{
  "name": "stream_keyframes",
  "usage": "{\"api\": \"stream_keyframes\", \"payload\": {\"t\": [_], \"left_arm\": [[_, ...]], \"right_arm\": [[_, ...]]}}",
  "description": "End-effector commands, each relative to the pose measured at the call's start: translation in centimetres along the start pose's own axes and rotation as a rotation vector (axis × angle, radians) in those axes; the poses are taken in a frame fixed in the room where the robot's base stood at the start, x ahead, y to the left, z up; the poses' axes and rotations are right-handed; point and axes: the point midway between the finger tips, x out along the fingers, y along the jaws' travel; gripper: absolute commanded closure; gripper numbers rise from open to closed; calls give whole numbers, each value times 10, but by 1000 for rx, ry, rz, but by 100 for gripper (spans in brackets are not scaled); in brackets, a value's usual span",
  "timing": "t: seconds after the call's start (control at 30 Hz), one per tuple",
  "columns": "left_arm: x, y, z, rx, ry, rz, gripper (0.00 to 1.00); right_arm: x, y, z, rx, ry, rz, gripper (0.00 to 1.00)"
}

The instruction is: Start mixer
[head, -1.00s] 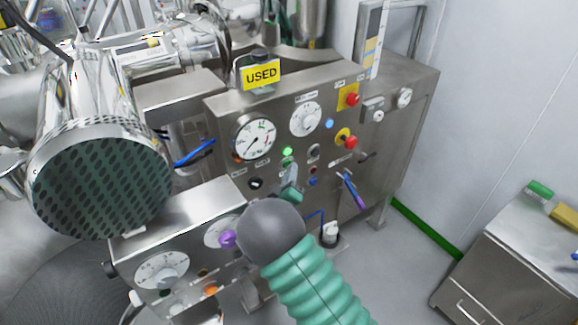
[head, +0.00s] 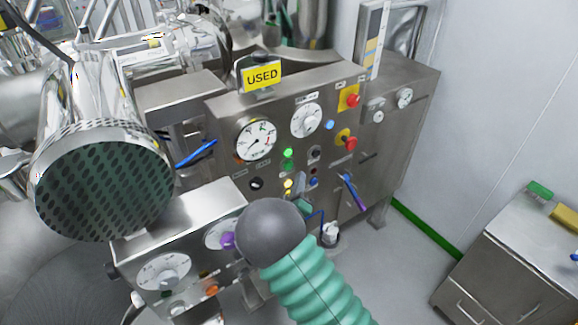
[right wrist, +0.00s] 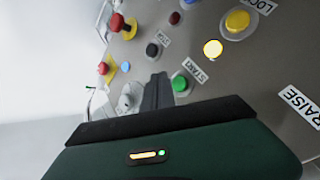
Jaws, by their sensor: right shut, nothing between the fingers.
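The mixer's control panel (head: 225,110) is a steel cabinet face with gauges, buttons and switches. Its green start button (head: 288,153) looks bright in the head view. In the right wrist view the green button (right wrist: 180,83) sits beside a START label (right wrist: 195,70). My right gripper (head: 300,182) is shut and empty in front of the panel, below the green button in the head view. In the right wrist view its dark fingers (right wrist: 157,88) appear just left of the button; contact cannot be told. My forearm hides part of the lower panel. My left gripper is not in view.
Yellow lamps or buttons (right wrist: 213,48), a black switch (right wrist: 152,50) and red mushroom buttons (right wrist: 118,22) lie near the start button. A lower dial box (head: 190,215) and a large perforated drum end (head: 100,185) stand left. A steel cabinet (head: 510,260) stands right.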

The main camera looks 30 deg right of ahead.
Motion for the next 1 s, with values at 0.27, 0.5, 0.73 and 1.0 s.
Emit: {"api": "stream_keyframes", "payload": {"t": [0.27, 0.5, 0.73, 1.0], "left_arm": [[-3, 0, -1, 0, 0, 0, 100], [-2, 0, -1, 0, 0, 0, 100], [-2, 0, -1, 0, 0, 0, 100], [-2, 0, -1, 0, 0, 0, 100]], "right_arm": [[-16, 12, 12, 0, 1, 1, 100], [-17, 13, 12, 0, 1, 1, 100], [-17, 13, 12, 0, 1, 1, 100], [-17, 13, 12, 0, 1, 1, 100]]}}
